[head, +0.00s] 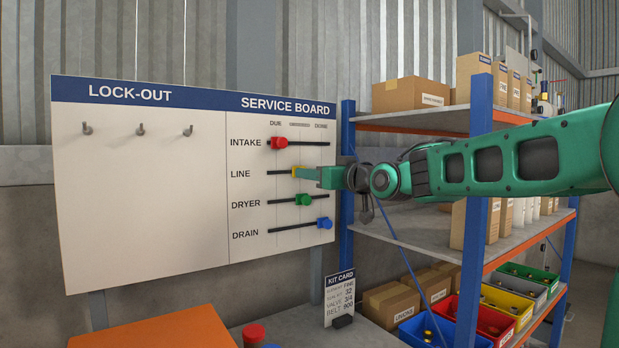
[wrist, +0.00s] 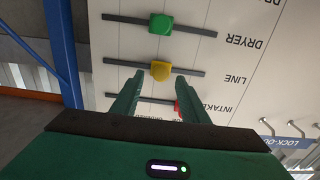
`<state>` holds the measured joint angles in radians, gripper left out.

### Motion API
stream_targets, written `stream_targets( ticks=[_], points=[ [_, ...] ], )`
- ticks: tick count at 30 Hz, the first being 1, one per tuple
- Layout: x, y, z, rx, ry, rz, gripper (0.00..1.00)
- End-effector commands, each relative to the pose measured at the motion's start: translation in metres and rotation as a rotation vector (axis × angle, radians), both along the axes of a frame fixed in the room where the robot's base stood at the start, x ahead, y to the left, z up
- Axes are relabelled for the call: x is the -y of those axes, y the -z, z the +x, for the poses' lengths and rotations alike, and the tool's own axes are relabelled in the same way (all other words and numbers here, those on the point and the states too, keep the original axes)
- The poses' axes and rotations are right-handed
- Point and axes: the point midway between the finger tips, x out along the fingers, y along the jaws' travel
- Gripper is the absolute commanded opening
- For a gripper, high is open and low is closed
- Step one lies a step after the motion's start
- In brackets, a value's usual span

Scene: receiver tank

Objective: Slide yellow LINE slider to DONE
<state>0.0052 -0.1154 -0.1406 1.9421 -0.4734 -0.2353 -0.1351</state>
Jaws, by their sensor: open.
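The yellow LINE slider (head: 296,171) sits around the middle of its dark horizontal track on the service board (head: 255,215), between the DUE and DONE ends. My gripper (head: 307,173) reaches in from the right at the LINE row, its fingertips close to the slider. In the upside-down wrist view, the yellow slider (wrist: 160,70) shows between and just ahead of the two spread green fingers of my gripper (wrist: 161,78). The gripper is open; I cannot tell whether a finger touches the slider. My gripper covers the DONE end of the track in the head view.
The red INTAKE slider (head: 279,143) is above, near DUE. The green DRYER slider (head: 303,200) is close below; the blue DRAIN slider (head: 323,223) is near DONE. A shelf post (head: 347,200) stands right of the board. A kit card (head: 340,298) stands below.

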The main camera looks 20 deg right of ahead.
Motion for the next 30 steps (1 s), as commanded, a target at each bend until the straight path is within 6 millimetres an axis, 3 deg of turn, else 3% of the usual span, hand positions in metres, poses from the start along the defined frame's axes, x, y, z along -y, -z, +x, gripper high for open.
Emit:
stream_targets(
  ticks=[6, 17, 22, 30],
  points=[
    [-0.007, 0.0, 0.02, -0.001, -0.001, 0.001, 0.41],
    [-0.008, 0.0, 0.025, 0.0, 0.0, 0.001, 0.41],
    [-0.008, 0.0, 0.024, -0.001, 0.0, 0.001, 0.02],
    [-0.01, 0.0, 0.027, -0.001, -0.008, 0.0, 0.0]
  ],
)
